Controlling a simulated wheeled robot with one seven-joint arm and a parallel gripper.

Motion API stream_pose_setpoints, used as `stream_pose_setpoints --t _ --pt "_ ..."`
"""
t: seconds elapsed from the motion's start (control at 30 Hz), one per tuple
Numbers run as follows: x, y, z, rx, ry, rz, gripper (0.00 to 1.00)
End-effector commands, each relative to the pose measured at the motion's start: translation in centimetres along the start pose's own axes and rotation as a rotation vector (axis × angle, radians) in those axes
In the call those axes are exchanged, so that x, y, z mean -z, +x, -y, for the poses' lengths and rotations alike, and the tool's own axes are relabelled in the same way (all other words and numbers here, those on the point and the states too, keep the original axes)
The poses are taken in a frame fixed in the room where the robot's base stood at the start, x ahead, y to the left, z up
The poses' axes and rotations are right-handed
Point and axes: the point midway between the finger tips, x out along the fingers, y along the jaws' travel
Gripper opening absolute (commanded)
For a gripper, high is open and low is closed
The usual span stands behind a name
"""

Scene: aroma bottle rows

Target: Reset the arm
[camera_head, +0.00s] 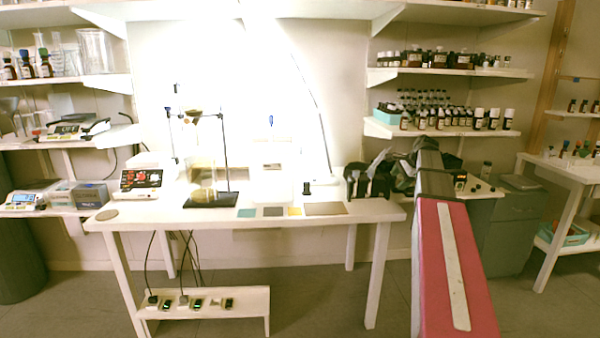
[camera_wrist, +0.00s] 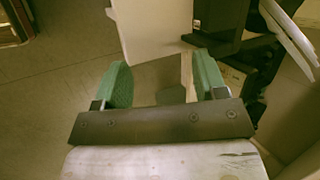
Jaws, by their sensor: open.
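My gripper shows in the wrist view (camera_wrist: 160,85) as two green fingertips on a dark bracket. The fingers stand apart with nothing between them. Beyond them are a grey floor, a white panel and dark items at the upper right. In the head view my arm, with a pink-red cover and a pale strip, reaches from the lower right toward the right end of the white table (camera_head: 325,210). The gripper itself cannot be made out clearly there, among dark shapes near the table's right end.
Glassware on a stand (camera_head: 200,165) and a red-display device (camera_head: 141,180) stand on the table. A black holder (camera_head: 367,184) is at its right end, close to my arm. Bottle shelves (camera_head: 450,128) hang behind. A grey cabinet (camera_head: 512,235) stands right.

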Motion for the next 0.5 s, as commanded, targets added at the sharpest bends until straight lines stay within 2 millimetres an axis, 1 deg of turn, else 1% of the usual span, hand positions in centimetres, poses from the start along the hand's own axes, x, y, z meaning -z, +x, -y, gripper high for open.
stream_pose_setpoints --t 0.03,0.1,0.17,0.2,0.27,0.3,0.37,0.4,0.47,0.5 --pt "-1.7 2.4 -2.4 -0.033 -0.059 -0.002 0.65" --pt "-3.3 5.1 -4.8 -0.072 -0.147 -0.007 0.65" --pt "-4.7 7.3 -6.9 -0.108 -0.223 -0.009 0.65" --pt "-5.6 8.7 -8.3 -0.131 -0.274 -0.009 0.65" --pt "-7.0 10.6 -10.5 -0.165 -0.353 -0.009 0.65" --pt "-7.8 11.8 -12.0 -0.189 -0.406 -0.008 0.65" --pt "-9.2 13.5 -14.3 -0.226 -0.487 -0.003 0.65" --pt "-10.1 14.5 -15.9 -0.249 -0.540 0.001 0.65" --pt "-11.5 16.0 -18.2 -0.285 -0.622 0.008 0.65" --pt "-12.4 16.8 -19.8 -0.309 -0.678 0.014 0.65"
